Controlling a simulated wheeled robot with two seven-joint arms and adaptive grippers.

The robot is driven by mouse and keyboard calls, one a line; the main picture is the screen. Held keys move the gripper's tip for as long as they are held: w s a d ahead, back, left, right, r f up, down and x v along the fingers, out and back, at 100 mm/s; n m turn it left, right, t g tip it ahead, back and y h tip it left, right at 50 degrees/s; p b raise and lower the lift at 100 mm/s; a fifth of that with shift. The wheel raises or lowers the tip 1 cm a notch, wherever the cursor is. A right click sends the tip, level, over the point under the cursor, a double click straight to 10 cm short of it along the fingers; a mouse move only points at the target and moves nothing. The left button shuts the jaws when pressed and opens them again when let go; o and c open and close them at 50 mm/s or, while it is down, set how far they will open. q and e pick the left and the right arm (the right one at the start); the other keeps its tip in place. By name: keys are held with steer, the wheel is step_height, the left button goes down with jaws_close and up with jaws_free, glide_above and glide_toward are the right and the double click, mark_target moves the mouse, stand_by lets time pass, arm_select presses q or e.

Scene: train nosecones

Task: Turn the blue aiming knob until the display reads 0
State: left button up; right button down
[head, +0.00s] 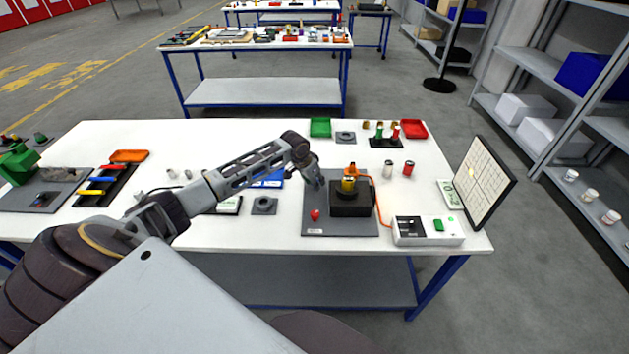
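My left arm reaches in from the left, and my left gripper (316,180) hangs just left of a black block (351,205) on a grey plate (308,226). Its fingers are too small to tell whether they are open or shut, or touch anything. An orange cable runs to a white box (428,240) with a dark display window (406,226) and green buttons. Its reading is illegible. My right gripper is not in view.
A red knob (315,215) sits on the plate's front left. A tilted grid panel (481,184) stands at the table's right. A blue tray (270,181) lies partly behind my arm. The front table edge is clear.

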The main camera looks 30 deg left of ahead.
arm_select(q)
steer(key=c, duration=0.5)
steer(key=shift+c, duration=0.2)
